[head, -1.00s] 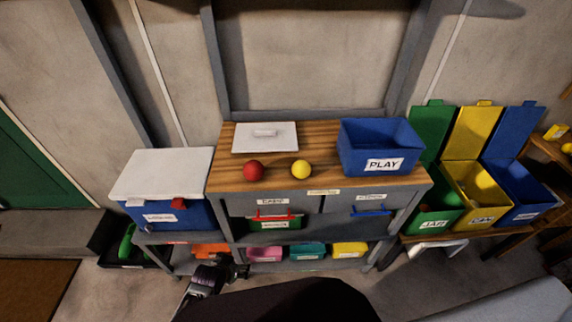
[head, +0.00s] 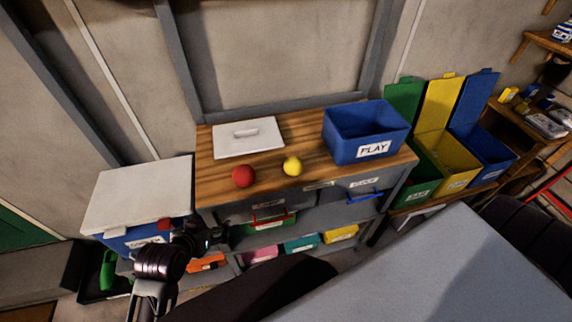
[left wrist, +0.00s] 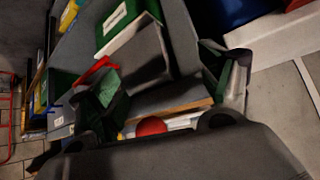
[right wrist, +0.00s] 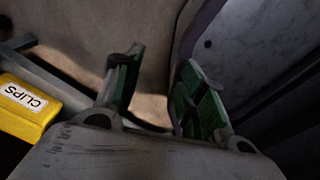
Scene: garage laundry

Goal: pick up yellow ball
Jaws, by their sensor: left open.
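The yellow ball (head: 292,166) lies on the wooden top of the workbench (head: 215,185), near its front edge. A red ball (head: 242,176) lies to its left, a little apart. My left gripper (head: 208,238) is in front of the workbench, below and left of both balls, open and empty. In the left wrist view its fingers (left wrist: 165,92) are spread, and the red ball (left wrist: 151,126) shows low between them; I cannot make out the yellow ball there. My right gripper (right wrist: 160,92) has its fingers apart with nothing between them, beside a yellow CLIPS box (right wrist: 28,108).
A blue PLAY bin (head: 365,148) stands right of the balls. A white lid (head: 248,150) lies behind them. A white-lidded blue box (head: 140,190) stands at left, near my left arm. Green, yellow and blue lidded bins (head: 445,165) stand at right.

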